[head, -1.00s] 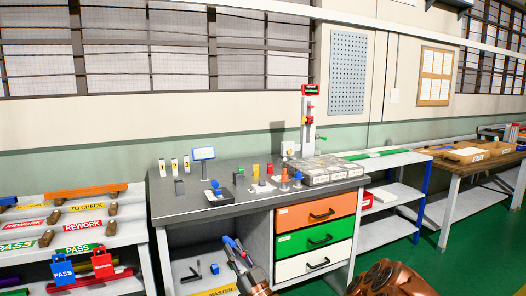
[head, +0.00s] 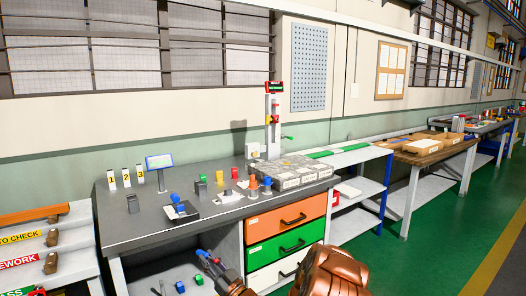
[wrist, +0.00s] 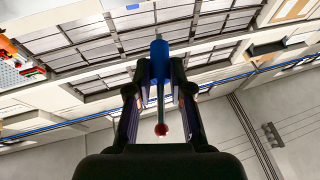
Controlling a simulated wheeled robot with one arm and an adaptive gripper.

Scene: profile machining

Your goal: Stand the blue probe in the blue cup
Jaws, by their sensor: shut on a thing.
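My gripper (wrist: 160,85) is shut on the blue probe (wrist: 159,62); in the wrist view the probe's blue body sits between the fingers, and its thin stem ends in a dark red ball. In the head view my gripper (head: 208,262) is low, in front of the grey bench, with a bit of blue at its fingers. A small blue piece (head: 267,183) stands on the bench beside an orange cone-like one; it may be the blue cup, but it is too small to be sure. Another small blue piece (head: 180,287) is low under the bench.
The grey bench (head: 130,225) carries several small coloured pieces, a blue-knobbed device (head: 176,203), a small display (head: 159,161), a height gauge (head: 272,125) and grey boxed blocks (head: 290,172). Orange, green and white drawers (head: 285,245) are below. Green floor is free on the right.

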